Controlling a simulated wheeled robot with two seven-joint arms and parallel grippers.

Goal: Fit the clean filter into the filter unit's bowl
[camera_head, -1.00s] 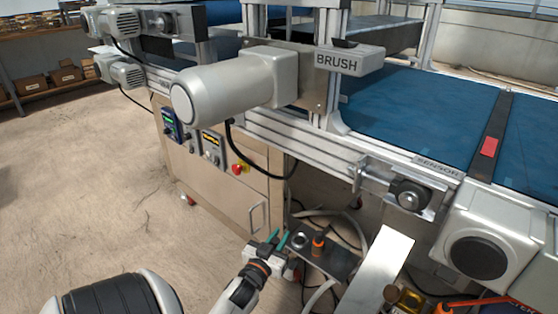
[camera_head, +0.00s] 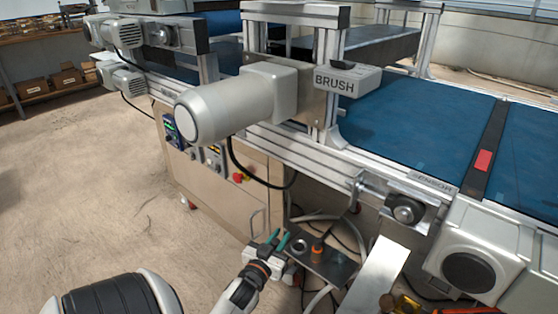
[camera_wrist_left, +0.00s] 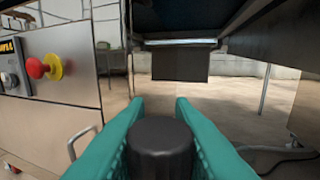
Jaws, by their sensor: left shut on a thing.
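My left gripper (camera_head: 276,240) has teal fingers and reaches in low near the bench. In the left wrist view the fingers (camera_wrist_left: 160,104) are shut on a dark round-topped cylinder (camera_wrist_left: 160,137). I cannot tell for sure that it is the clean filter. In the head view the cylinder is too small to make out. Just right of the gripper is a dark plate (camera_head: 338,269) with a round metal ring (camera_head: 299,246) and an orange-topped fitting (camera_head: 317,249). I cannot tell which part is the filter unit's bowl. My right gripper is not in view.
A pale metal panel (camera_head: 376,276) rises right of the plate. Hoses (camera_head: 322,218) loop behind the plate. The floor at left is clear.

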